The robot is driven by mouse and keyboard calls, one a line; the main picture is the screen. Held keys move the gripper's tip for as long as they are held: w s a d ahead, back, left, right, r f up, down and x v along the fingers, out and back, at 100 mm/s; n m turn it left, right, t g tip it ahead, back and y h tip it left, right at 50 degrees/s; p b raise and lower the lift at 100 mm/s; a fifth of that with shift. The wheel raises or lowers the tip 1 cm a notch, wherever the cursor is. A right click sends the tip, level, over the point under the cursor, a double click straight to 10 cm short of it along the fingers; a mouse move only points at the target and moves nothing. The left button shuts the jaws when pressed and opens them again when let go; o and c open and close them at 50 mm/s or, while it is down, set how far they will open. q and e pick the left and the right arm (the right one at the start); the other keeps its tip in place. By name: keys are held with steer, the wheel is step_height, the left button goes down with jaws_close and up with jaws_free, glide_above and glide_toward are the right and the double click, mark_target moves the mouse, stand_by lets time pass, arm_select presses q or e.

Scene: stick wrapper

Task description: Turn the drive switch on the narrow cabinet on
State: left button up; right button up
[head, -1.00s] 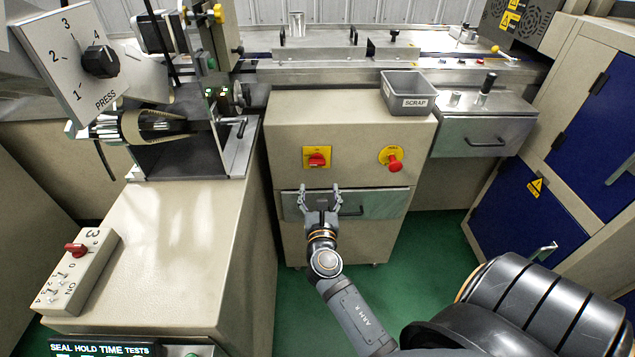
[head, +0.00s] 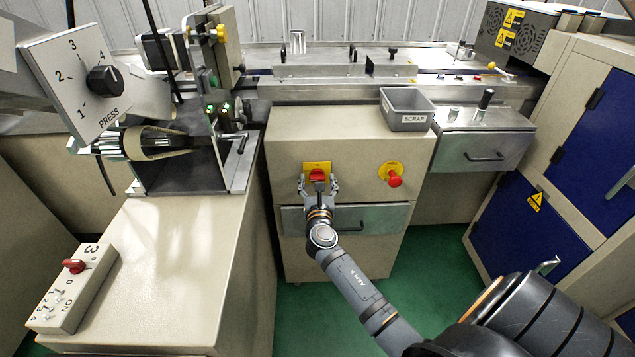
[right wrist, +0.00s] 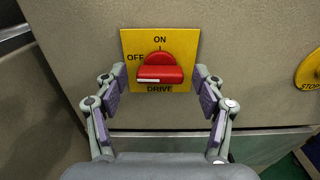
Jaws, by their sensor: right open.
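The narrow cabinet (head: 350,140) is beige and stands in the middle of the head view. On its front is the drive switch, a red knob (head: 317,175) on a yellow plate (head: 317,165). In the right wrist view the red knob (right wrist: 160,72) lies crosswise, its white mark to the left, toward OFF; ON is at the top of the plate and DRIVE below. My right gripper (head: 318,185) is open, its fingers either side of the plate; the right wrist view shows the gripper (right wrist: 158,90) with gaps to the knob on both sides. My left gripper is not in view.
A red stop button (head: 394,178) on a yellow disc is to the right of the switch. A drawer (head: 375,218) with a handle is just below my right gripper. A grey SCRAP bin (head: 408,108) stands on the cabinet. A beige bench (head: 165,250) is on the left.

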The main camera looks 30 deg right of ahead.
steer(key=c, duration=1.2)
steer(key=shift+o, duration=0.2)
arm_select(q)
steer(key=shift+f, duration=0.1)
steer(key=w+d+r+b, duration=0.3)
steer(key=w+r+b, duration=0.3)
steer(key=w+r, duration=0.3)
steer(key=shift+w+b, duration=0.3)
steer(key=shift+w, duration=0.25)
arm_select(e)
steer(key=shift+f+m, duration=0.1)
steer(key=shift+m, duration=8.8)
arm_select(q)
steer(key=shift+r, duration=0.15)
